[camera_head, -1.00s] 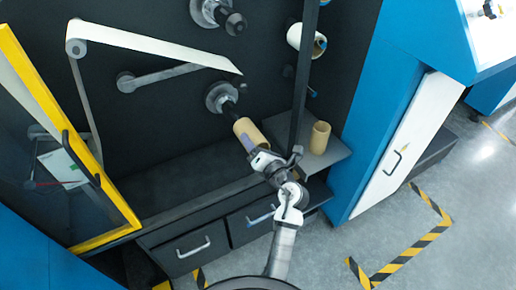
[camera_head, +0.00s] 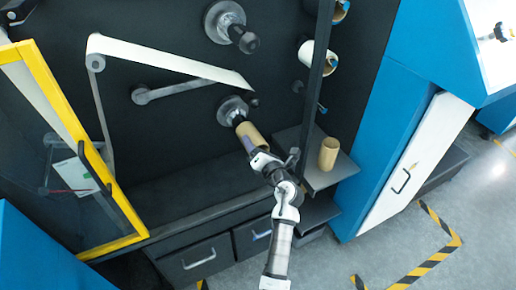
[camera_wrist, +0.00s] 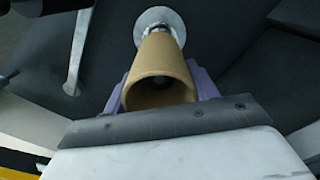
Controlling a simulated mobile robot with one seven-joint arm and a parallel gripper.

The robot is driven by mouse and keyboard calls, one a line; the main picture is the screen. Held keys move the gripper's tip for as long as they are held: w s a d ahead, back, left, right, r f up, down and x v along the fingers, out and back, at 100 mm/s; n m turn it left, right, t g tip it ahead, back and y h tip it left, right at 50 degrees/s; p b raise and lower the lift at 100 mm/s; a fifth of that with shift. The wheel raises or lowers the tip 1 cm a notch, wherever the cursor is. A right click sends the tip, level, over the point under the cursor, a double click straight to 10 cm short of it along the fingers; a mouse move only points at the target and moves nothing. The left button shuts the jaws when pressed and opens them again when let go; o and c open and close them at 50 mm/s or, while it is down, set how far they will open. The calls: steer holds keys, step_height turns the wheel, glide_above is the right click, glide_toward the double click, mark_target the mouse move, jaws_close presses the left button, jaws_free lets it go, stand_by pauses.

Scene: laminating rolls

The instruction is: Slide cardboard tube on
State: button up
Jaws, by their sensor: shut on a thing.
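My gripper (camera_head: 251,150) is shut on a tan cardboard tube (camera_head: 250,134). In the wrist view the tube (camera_wrist: 158,75) sits between the purple finger pads, its open near end facing the camera. Its far end is at the lower spindle (camera_head: 232,110), which juts from the black wall panel with a round grey flange. The spindle's flange (camera_wrist: 159,20) shows just beyond the tube in the wrist view. The tube seems lined up with the spindle and its far end meets or covers the tip; how far it is on, I cannot tell.
Another cardboard tube (camera_head: 328,153) stands upright on a grey side shelf (camera_head: 330,176). An upper spindle (camera_head: 228,22), a white web strip (camera_head: 165,58) and a dark vertical post (camera_head: 318,80) are near. A yellow-framed door (camera_head: 85,150) stands open at left.

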steer(key=shift+p+x, duration=0.55)
steer(key=shift+x, duration=2.6)
steer(key=shift+a, duration=0.1)
steer(key=o, duration=1.1)
steer(key=shift+c, duration=0.2)
